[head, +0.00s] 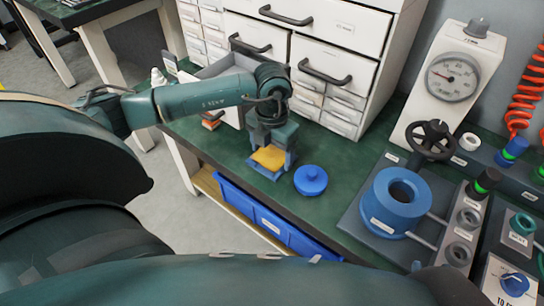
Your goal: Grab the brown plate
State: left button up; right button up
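The brown plate (268,158) is a small yellow-brown square piece in a blue holder (263,173) on the green bench. My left gripper (271,147) points down right over the plate, at the end of the teal arm that comes in from the left. Blue upright parts stand at both sides of the plate, and I cannot tell which are fingers and which belong to the holder. The gripper hides the plate's far edge. I cannot tell whether the fingers touch the plate. My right gripper is not in view.
A blue cylinder (395,203), a pressure gauge (453,77) and a handwheel (431,139) stand further right. White drawers (330,67) rise behind. The bench's front edge is close, with a blue bin (265,218) below.

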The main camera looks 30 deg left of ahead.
pick_arm(q)
jog(key=c, duration=1.4)
